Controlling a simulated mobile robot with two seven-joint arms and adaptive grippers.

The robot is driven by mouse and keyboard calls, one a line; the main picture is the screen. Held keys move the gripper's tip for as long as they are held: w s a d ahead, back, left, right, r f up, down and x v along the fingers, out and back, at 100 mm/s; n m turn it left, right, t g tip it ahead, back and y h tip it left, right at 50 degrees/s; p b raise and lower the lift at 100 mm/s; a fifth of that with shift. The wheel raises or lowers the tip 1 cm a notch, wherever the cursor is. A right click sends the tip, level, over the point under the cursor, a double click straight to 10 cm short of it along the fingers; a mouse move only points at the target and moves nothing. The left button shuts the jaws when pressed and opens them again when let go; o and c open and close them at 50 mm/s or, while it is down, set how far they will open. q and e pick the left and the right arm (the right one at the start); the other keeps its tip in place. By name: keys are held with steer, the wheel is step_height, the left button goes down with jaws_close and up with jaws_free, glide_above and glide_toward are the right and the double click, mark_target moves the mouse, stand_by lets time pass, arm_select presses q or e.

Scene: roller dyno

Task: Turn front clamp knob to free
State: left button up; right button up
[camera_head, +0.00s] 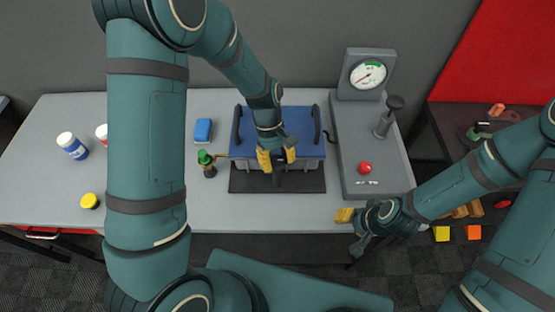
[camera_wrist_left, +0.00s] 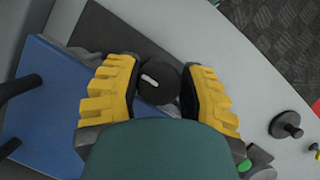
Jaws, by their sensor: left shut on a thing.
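The front clamp knob (camera_wrist_left: 161,82) is a round black knob with a short white mark, seen between the yellow fingers in the left wrist view. It projects from the front of the blue-topped dyno box (camera_head: 291,119). My left gripper (camera_head: 276,159) reaches down at the box's front edge and is shut on the knob, with one finger on each side. Its own fingers hide part of the knob in the head view. My right gripper (camera_head: 352,222) hangs by the table's front right edge, away from the box; its finger gap is unclear.
A grey panel with a gauge (camera_head: 368,74), a black-topped lever (camera_head: 388,116) and a red button (camera_head: 365,168) stands right of the box. A green-capped bottle (camera_head: 207,163) stands close on the left.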

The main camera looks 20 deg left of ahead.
arm_select(q)
steer(key=o, duration=1.2)
steer(key=shift+s+f, duration=0.1)
steer(key=shift+w+a+r, duration=0.1)
steer(key=shift+w+r, duration=0.15)
steer(key=shift+r, duration=0.2)
steer(key=v, duration=1.1)
steer(key=shift+a, duration=0.1)
